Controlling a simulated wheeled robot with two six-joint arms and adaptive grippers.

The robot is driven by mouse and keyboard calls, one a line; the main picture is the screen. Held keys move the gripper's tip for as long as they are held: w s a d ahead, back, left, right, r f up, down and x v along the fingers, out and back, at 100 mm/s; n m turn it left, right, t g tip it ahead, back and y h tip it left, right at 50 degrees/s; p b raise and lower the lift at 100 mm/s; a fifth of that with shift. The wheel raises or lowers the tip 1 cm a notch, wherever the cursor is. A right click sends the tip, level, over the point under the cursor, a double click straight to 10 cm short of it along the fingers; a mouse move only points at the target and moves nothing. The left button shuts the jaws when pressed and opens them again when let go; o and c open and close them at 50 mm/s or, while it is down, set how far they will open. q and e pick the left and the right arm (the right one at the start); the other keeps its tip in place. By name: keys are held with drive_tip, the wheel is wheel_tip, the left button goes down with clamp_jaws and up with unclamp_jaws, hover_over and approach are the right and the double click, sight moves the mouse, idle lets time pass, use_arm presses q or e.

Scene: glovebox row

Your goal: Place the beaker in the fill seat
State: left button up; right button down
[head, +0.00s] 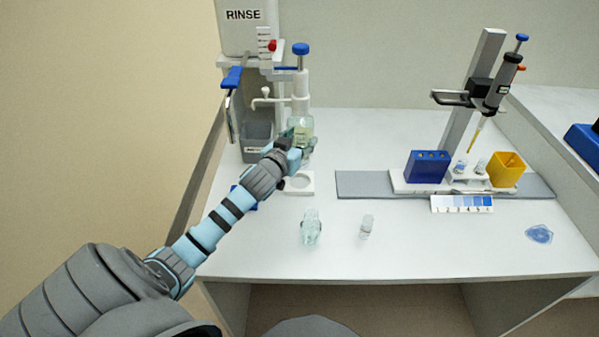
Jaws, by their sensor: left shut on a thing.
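My left gripper (299,145) is at the dispenser bottle with a blue top (301,88), at the back left of the bench. It is shut on a clear glass thing (307,157), which seems to be the beaker. The fingers and the bottle behind it make its outline hard to tell. A white square plate with a round recess (299,183), which looks like the fill seat, lies just below and in front of the gripper. The recess looks empty. Another clear glass vessel (311,228) is on the bench nearer me. My right gripper is not in view.
A small capped vial (366,227) stands right of the glass vessel. A grey bin (257,136) is under the RINSE unit (245,25). At right are a pipette stand (473,90), a blue rack (428,167), a yellow cup (507,169) and a blue dish (539,234).

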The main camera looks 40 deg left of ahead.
use_arm(q)
wheel_tip(320, 180, down, 9)
drive_tip(key=b, duration=0.2)
drive_tip(key=shift+r+b, duration=0.1)
drive_tip(key=shift+b, duration=0.25)
drive_tip(key=shift+r, duration=0.1)
drive_tip(key=o, duration=0.9)
drive_tip(key=shift+o, duration=0.2)
drive_tip(key=shift+s, duration=0.1)
drive_tip(key=p+v, duration=0.2)
drive_tip(key=v, duration=1)
